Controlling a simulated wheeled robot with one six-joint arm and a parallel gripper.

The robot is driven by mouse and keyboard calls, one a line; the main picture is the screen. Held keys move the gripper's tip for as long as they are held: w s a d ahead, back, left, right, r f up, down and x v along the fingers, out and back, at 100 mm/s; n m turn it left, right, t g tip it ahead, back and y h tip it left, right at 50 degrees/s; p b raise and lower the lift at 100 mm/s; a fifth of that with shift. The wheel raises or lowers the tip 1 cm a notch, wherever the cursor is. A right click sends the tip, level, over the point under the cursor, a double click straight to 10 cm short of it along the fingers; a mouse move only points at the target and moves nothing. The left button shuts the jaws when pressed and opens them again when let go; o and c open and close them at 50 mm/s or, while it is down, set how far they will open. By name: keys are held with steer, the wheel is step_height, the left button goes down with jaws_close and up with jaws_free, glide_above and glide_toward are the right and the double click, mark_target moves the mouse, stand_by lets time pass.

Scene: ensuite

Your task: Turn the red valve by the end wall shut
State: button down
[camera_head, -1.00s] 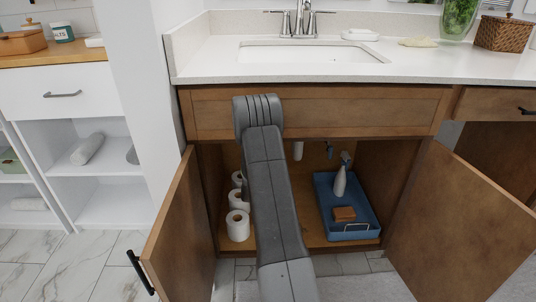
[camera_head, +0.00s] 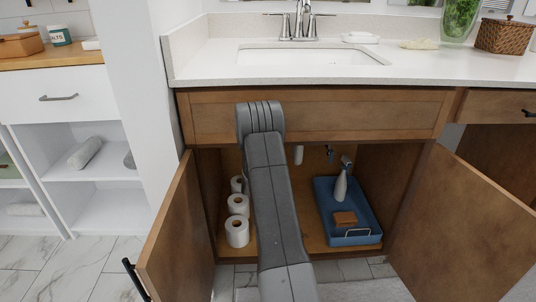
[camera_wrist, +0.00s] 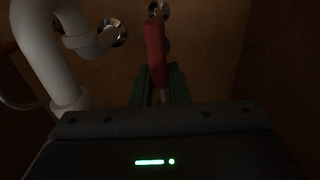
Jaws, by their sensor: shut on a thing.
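The red valve (camera_wrist: 155,50) shows in the wrist view as a long red handle, running from near a round metal fitting (camera_wrist: 158,10) at the top down to my gripper. My gripper (camera_wrist: 160,88) has its two dark green fingers shut on the lower end of the handle. The head view shows my grey arm reaching into the open sink cabinet (camera_head: 301,253); my gripper and the valve are hidden there.
A white drain pipe (camera_wrist: 45,45) bends close to the left of the valve. In the cabinet, several paper rolls (camera_head: 237,232) stand left of my arm. A blue tray (camera_head: 357,240) with a spray bottle (camera_head: 341,185) is right. Open doors (camera_head: 178,240) flank both sides.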

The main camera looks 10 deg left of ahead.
steer(key=shift+m, duration=0.3)
steer(key=d+f+m, duration=0.1)
steer(key=m, duration=0.4)
steer(key=f+m, duration=0.1)
steer(key=m, duration=0.5)
steer(key=d+m, duration=0.1)
steer(key=m, duration=0.5)
steer(key=shift+w+d+f, duration=0.3)
steer(key=shift+w+f, duration=0.05)
steer(key=shift+f, duration=0.05)
steer(key=shift+m, duration=0.3)
steer(key=c, duration=1.4)
jaws_free()
